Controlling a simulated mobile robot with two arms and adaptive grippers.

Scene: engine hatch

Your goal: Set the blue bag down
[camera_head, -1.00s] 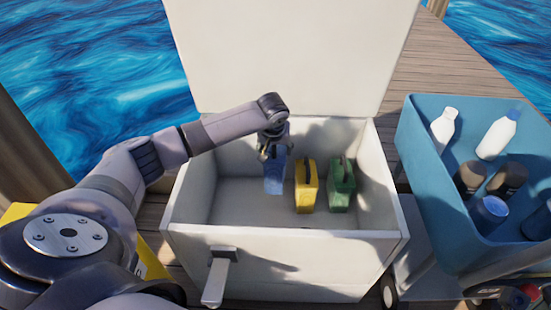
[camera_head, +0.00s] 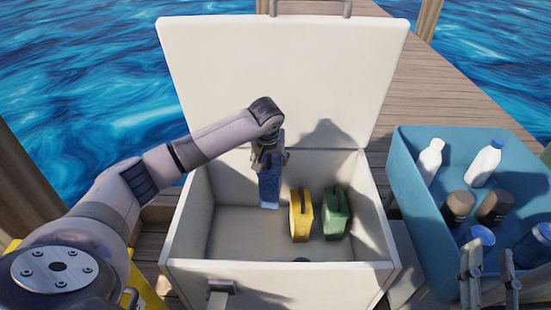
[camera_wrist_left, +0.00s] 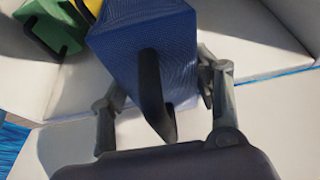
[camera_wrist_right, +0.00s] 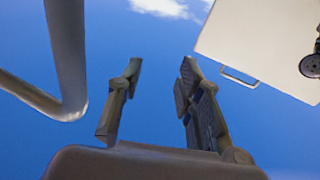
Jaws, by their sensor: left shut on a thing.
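The blue bag (camera_head: 270,188) hangs upright inside the white box (camera_head: 290,282), near its back wall, left of the other bags. My left gripper (camera_head: 268,156) is above it and shut on its dark handle. The left wrist view shows the bag (camera_wrist_left: 135,35) between the two fingers (camera_wrist_left: 165,105). I cannot tell whether the bag's underside touches the box floor. My right gripper (camera_head: 489,272) is open and empty in front of the blue bin; its fingers (camera_wrist_right: 157,95) are apart in the right wrist view.
A yellow bag (camera_head: 300,215) and a green bag (camera_head: 335,213) stand in the box. The floor left and front is bare. The white lid (camera_head: 285,75) stands open behind. A blue bin (camera_head: 415,190) with several bottles is at right. Water lies beyond the wooden dock (camera_head: 425,90).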

